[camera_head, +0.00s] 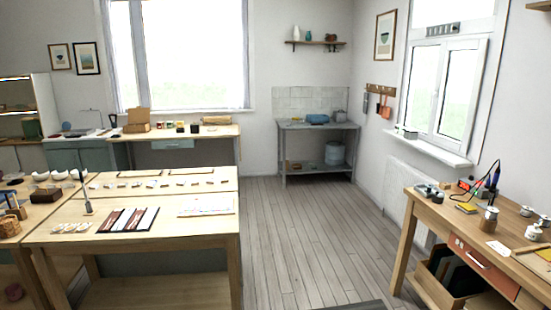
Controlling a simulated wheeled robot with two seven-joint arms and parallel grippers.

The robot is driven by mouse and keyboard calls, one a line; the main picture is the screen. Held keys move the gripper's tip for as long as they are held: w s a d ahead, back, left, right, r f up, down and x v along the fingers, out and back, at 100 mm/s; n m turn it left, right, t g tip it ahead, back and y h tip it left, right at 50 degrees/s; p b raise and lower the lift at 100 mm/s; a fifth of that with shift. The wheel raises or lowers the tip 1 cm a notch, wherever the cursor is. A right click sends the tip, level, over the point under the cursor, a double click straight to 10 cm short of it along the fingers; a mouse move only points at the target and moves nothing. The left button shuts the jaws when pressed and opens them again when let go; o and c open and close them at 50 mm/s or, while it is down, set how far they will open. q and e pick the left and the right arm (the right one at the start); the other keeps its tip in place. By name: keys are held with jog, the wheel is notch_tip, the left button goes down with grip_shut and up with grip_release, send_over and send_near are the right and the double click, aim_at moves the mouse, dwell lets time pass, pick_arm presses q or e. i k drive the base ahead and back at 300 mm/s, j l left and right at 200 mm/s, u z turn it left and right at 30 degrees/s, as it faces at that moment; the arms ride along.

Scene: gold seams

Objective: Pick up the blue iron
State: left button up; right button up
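On the wooden table at the right, a slim upright tool with a blue handle (495,177) stands beside a small red and dark box. It looks like the blue iron, with a dark cable looping near it. It is small in this view, and its lower end and holder are hard to make out. Neither of my grippers shows in the head view.
The right table (412,200) also bears jars, a yellow pad (466,208) and small tools. A long worktable (120,243) stands at the left. A grey bench (292,126) is at the back. The wooden floor (285,235) between is clear.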

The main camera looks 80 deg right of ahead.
aim_at(497, 173)
jog(key=l+z, duration=0.1)
jog(key=z, duration=3.6)
jog(key=i+l+z, duration=0.1)
jog(key=i+l, duration=0.2)
jog(key=i, duration=0.15)
jog(key=i+l+z, duration=0.15)
jog(key=i, duration=0.25)
jog(key=i+l+z, duration=0.1)
jog(key=i+l, duration=0.2)
jog(key=i, duration=0.2)
